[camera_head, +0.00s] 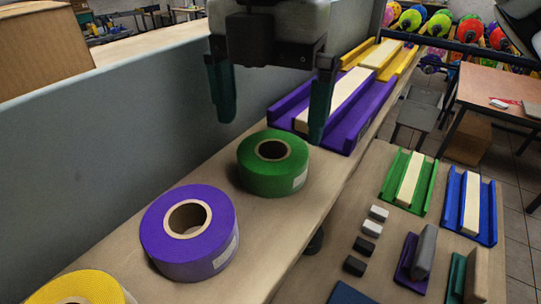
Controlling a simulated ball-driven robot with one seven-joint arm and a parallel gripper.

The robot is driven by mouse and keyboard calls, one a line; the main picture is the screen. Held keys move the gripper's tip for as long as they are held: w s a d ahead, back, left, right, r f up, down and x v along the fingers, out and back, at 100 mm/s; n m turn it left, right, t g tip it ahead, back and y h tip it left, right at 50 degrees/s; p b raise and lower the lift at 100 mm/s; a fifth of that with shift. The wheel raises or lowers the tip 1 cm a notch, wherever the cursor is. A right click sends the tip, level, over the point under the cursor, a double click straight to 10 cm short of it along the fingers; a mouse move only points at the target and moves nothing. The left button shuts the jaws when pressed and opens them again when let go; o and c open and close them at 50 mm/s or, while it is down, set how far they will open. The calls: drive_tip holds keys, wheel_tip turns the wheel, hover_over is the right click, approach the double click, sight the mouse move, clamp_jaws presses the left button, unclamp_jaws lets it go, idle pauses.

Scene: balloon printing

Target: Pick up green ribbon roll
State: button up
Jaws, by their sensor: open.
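The green ribbon roll (272,179) lies flat on the wooden shelf (290,228), with its brown core hole facing up and a pale label on its right side. My gripper (270,118) hangs above and behind the roll, fingers pointing down. The fingers are wide apart, one to the upper left of the roll and one at its upper right.
A purple roll (163,262) and a partly cut-off yellow roll (108,288) lie nearer on the shelf. A purple tray (362,125) sits behind the green roll. A grey wall (90,150) borders the shelf on the left. A lower table at right holds green (424,190) and blue (486,215) trays.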

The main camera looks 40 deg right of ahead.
sight(271, 155)
drive_tip(key=shift+d+f+p, duration=0.15)
drive_tip(key=shift+f+p, duration=0.2)
drive_tip(key=shift+f, duration=3)
drive_tip(key=shift+c, duration=0.4)
drive_tip(key=c, duration=0.6)
drive_tip(key=shift+c, duration=0.2)
drive_tip(key=shift+r, duration=0.1)
